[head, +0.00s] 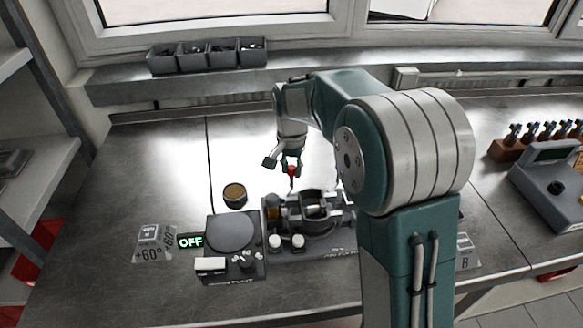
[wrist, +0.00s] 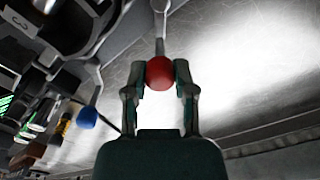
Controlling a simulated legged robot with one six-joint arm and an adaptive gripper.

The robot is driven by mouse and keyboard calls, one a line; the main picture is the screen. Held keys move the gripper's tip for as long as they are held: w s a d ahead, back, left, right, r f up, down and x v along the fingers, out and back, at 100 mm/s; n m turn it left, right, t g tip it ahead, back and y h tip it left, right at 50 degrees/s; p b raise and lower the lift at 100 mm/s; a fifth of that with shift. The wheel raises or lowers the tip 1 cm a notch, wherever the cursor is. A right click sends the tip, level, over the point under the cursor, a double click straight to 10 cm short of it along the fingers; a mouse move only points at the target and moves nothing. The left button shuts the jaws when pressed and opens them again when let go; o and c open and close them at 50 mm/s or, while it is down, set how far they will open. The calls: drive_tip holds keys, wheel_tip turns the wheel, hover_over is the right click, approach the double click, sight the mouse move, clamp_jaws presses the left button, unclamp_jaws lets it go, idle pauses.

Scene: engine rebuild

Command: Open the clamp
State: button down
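The clamp's lever ends in a red ball knob (wrist: 160,73); its metal rod (wrist: 159,38) runs up from the knob in the wrist view. In the head view the red knob (head: 291,171) stands above the back of the dark engine fixture (head: 314,208). My gripper (wrist: 160,75) has one finger on each side of the knob, and the fingers look shut on it. In the head view my gripper (head: 290,165) points down over the knob. My arm hides the right end of the fixture.
A second lever with a blue knob (wrist: 87,117) stands near my gripper. A hotplate unit (head: 232,235) with an OFF sign (head: 190,241) and a small round cup (head: 235,194) are left of the fixture. Grey bins (head: 208,55) sit on the back ledge. The left bench is mostly clear.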

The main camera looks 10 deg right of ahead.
drive_tip(key=shift+a+n, duration=0.1)
drive_tip(key=shift+n, duration=0.2)
drive_tip(key=n, duration=0.1)
drive_tip(key=a+n, duration=0.1)
drive_tip(key=n, duration=0.1)
drive_tip(key=shift+w+a+f+n, duration=0.1)
drive_tip(key=shift+w+n, duration=0.2)
drive_tip(key=shift+w, duration=0.05)
drive_tip(key=n, duration=0.1)
drive_tip(key=a+n, duration=0.1)
drive_tip(key=n, duration=0.1)
drive_tip(key=shift+a+n, duration=0.15)
drive_tip(key=shift+n, duration=0.15)
drive_tip(key=n, duration=0.2)
drive_tip(key=a+n, duration=0.1)
drive_tip(key=shift+a+n, duration=0.15)
drive_tip(key=shift+n, duration=0.25)
drive_tip(key=shift+s+a+n, duration=0.2)
drive_tip(key=shift+a+n, duration=0.15)
drive_tip(key=shift+n, duration=0.75)
drive_tip(key=shift+s+a+n, duration=0.2)
drive_tip(key=shift+a+n, duration=0.15)
drive_tip(key=shift+n, duration=0.75)
drive_tip(key=shift+c, duration=2.2)
unclamp_jaws()
